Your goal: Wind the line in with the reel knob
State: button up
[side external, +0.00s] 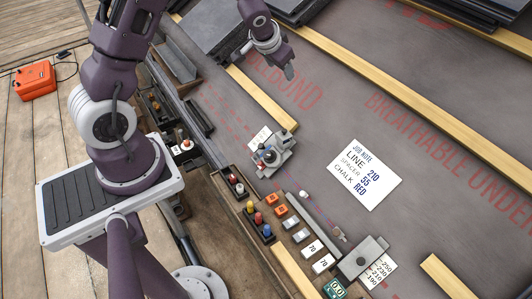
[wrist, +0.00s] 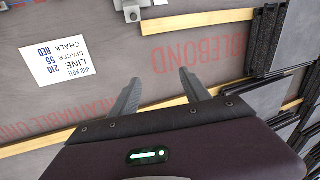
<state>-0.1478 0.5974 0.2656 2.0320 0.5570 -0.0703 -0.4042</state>
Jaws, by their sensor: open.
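A grey metal device (side external: 271,153) with a dark round knob (side external: 271,157) and a small red part on top, which looks like the line reel, sits at the lower end of a wooden batten. Only its grey edge (wrist: 131,8) shows at the top of the wrist view. My gripper (side external: 289,73) is above the grey underlay, up and to the right of the device and apart from it. In the wrist view my gripper (wrist: 158,80) has its two fingers spread, with nothing between them. I cannot make out the line itself.
A job note (side external: 364,175) reads line 210, spacer 55, chalk red. A grey block (side external: 363,258) stands beside a number scale (side external: 382,272). Trays with coloured pegs (side external: 258,219) line the lower edge. Dark slates (side external: 215,30) are stacked at the top. Bare underlay (side external: 330,110) lies between.

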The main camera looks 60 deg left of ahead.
notch_tip(320, 180, down, 17)
jog(key=a+m+h, duration=0.1)
jog(key=a, duration=0.2)
jog(key=m+g+h, duration=0.1)
jog(key=h, duration=0.2)
send_near(267, 154)
jog(key=x, duration=0.9)
jog(key=shift+y, duration=0.3)
jog(key=shift+c, duration=0.2)
grip_shut()
